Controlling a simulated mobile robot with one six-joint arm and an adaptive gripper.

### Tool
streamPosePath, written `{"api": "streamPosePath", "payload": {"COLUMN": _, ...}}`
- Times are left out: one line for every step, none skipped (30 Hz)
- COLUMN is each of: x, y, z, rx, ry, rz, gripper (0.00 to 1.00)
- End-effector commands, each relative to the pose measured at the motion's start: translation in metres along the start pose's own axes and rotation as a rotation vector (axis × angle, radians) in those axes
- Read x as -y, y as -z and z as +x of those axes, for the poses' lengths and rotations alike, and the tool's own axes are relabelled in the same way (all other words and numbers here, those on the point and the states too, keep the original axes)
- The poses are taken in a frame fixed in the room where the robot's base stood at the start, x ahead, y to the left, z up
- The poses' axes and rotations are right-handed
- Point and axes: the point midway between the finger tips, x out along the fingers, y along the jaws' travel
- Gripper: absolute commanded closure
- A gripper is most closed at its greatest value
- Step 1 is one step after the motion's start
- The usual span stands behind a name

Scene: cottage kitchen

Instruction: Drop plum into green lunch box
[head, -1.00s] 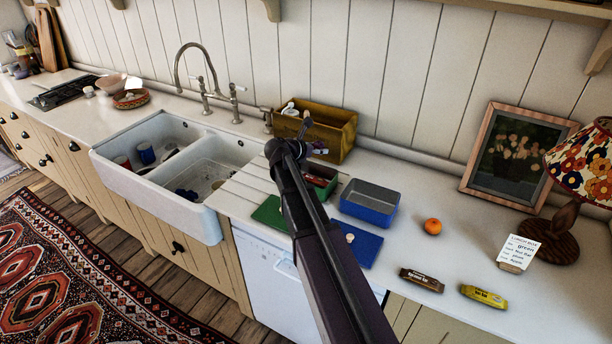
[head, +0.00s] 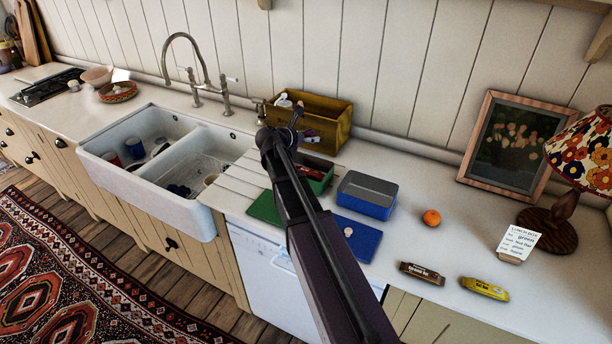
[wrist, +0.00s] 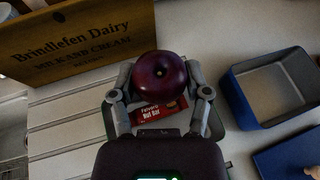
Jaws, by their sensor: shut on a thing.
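My gripper (wrist: 160,84) is shut on a dark purple plum (wrist: 158,70), with a finger on each side of it. In the wrist view the plum is over the green lunch box (wrist: 216,122), covering part of it. A red nut bar (wrist: 160,110) lies inside that box. In the head view the green lunch box (head: 321,186) stands on the counter behind my arm, partly hidden. The plum and fingertips are hard to make out there.
A blue lunch box (head: 366,207) stands open to the right, with a blue lid (head: 358,239) before it. A green lid (head: 264,208) lies left of my arm. A wooden crate (head: 330,122) stands behind. An orange fruit (head: 431,217), two bars and a note card (head: 519,240) are further right.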

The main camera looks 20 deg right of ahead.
Motion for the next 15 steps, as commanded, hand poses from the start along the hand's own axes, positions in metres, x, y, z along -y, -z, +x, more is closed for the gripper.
{"api": "streamPosePath", "payload": {"x": 0.000, "y": 0.005, "z": 0.002, "rx": 0.000, "ry": 0.000, "rz": 0.000, "gripper": 0.84}}
{"api": "streamPosePath", "payload": {"x": 0.000, "y": 0.007, "z": 0.003, "rx": 0.000, "ry": 0.000, "rz": 0.000, "gripper": 0.84}}
{"api": "streamPosePath", "payload": {"x": -0.001, "y": 0.009, "z": 0.004, "rx": 0.000, "ry": 0.000, "rz": 0.000, "gripper": 0.84}}
{"api": "streamPosePath", "payload": {"x": -0.001, "y": 0.011, "z": 0.004, "rx": 0.000, "ry": 0.000, "rz": 0.000, "gripper": 0.84}}
{"api": "streamPosePath", "payload": {"x": -0.001, "y": 0.013, "z": 0.005, "rx": 0.000, "ry": -0.001, "rz": 0.000, "gripper": 0.84}}
{"api": "streamPosePath", "payload": {"x": -0.001, "y": 0.016, "z": 0.006, "rx": 0.000, "ry": -0.001, "rz": 0.000, "gripper": 0.84}}
{"api": "streamPosePath", "payload": {"x": -0.001, "y": 0.019, "z": 0.007, "rx": 0.000, "ry": -0.001, "rz": 0.000, "gripper": 0.84}}
{"api": "streamPosePath", "payload": {"x": -0.001, "y": 0.021, "z": 0.008, "rx": 0.000, "ry": -0.001, "rz": 0.000, "gripper": 0.84}}
{"api": "streamPosePath", "payload": {"x": -0.001, "y": 0.024, "z": 0.009, "rx": 0.000, "ry": -0.001, "rz": 0.000, "gripper": 0.84}}
{"api": "streamPosePath", "payload": {"x": -0.001, "y": 0.027, "z": 0.010, "rx": 0.000, "ry": -0.001, "rz": 0.000, "gripper": 0.84}}
{"api": "streamPosePath", "payload": {"x": -0.001, "y": 0.029, "z": 0.011, "rx": 0.000, "ry": -0.001, "rz": 0.000, "gripper": 0.84}}
{"api": "streamPosePath", "payload": {"x": -0.001, "y": 0.032, "z": 0.013, "rx": 0.000, "ry": -0.001, "rz": 0.000, "gripper": 0.84}}
{"api": "streamPosePath", "payload": {"x": -0.001, "y": 0.034, "z": 0.013, "rx": 0.000, "ry": -0.001, "rz": 0.000, "gripper": 0.84}}
{"api": "streamPosePath", "payload": {"x": -0.002, "y": 0.036, "z": 0.014, "rx": 0.000, "ry": -0.001, "rz": 0.000, "gripper": 0.84}}
{"api": "streamPosePath", "payload": {"x": -0.002, "y": 0.039, "z": 0.015, "rx": 0.000, "ry": -0.001, "rz": -0.001, "gripper": 0.84}}
